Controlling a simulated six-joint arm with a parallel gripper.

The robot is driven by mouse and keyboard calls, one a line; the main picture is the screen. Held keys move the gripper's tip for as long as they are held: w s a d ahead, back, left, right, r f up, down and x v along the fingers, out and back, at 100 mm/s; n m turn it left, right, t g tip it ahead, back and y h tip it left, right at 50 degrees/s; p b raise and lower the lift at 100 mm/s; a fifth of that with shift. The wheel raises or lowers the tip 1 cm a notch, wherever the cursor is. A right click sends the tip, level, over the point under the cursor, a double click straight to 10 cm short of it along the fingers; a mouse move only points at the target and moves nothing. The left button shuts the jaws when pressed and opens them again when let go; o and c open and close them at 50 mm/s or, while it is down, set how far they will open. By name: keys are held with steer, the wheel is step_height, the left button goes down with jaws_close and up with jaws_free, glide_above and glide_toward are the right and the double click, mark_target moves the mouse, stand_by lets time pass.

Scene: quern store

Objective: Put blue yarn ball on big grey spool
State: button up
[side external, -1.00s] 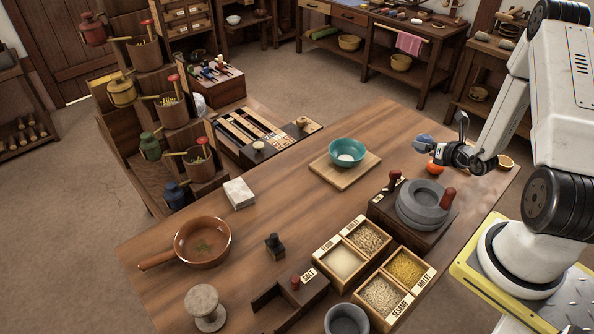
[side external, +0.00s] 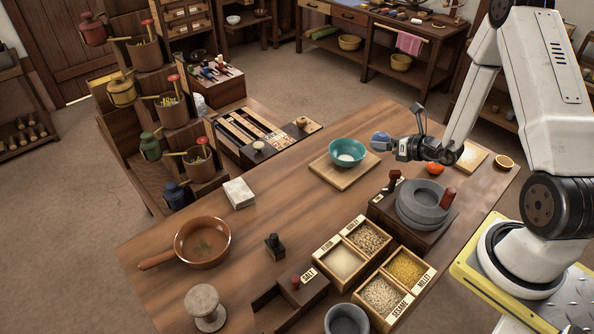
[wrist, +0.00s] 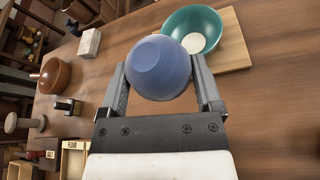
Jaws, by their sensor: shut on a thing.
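The blue yarn ball (wrist: 160,68) is round with ringed bands. My gripper (wrist: 162,85) is shut on it, one finger on each side. In the side view the ball (side external: 380,141) is held above the table, to the right of the teal bowl. The big grey spool (side external: 206,306) stands upright at the table's front left, with a bare flat top. It also shows at the left of the wrist view (wrist: 22,122). My gripper is far from the spool, towards the back right.
The teal bowl (side external: 346,153) sits on a wooden board (side external: 325,173). The quern stones (side external: 422,212), a grain box (side external: 344,262), a salt box (side external: 268,300) and a dark stamp (side external: 274,246) lie around the middle. A brown pan (side external: 203,243) is behind the spool.

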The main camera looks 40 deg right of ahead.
steer(key=w+a+r+n+g+y, duration=0.1)
steer(key=a+r+n+g+y, duration=0.15)
steer(key=a, duration=0.65)
steer(key=a+r+n+g+y, duration=0.1)
steer(key=a+n+y, duration=0.25)
steer(key=a, duration=0.65)
steer(key=w+a+r+n+g+y, duration=0.1)
steer(key=a+n+y, duration=0.2)
steer(key=a, duration=0.6)
steer(key=s+a+r+n+g+y, duration=0.2)
steer(key=s+a+n+g, duration=0.2)
steer(key=s+a, duration=0.45)
steer(key=s+a+r+n+g+y, duration=0.1)
steer(key=s+a+r+n+g, duration=0.15)
steer(key=s+a+g, duration=0.65)
steer(key=t, duration=0.5)
glide_above(208, 296)
steer(key=shift+n+g, duration=0.25)
steer(key=shift+n, duration=0.1)
steer(key=f, duration=0.9)
steer(key=shift+s+d+f, duration=0.1)
steer(key=shift+s+d, duration=0.15)
steer(key=shift+s, duration=0.1)
steer(key=shift+w+a+f, duration=0.25)
steer(key=shift+w+f, duration=0.1)
steer(key=shift+f, duration=0.05)
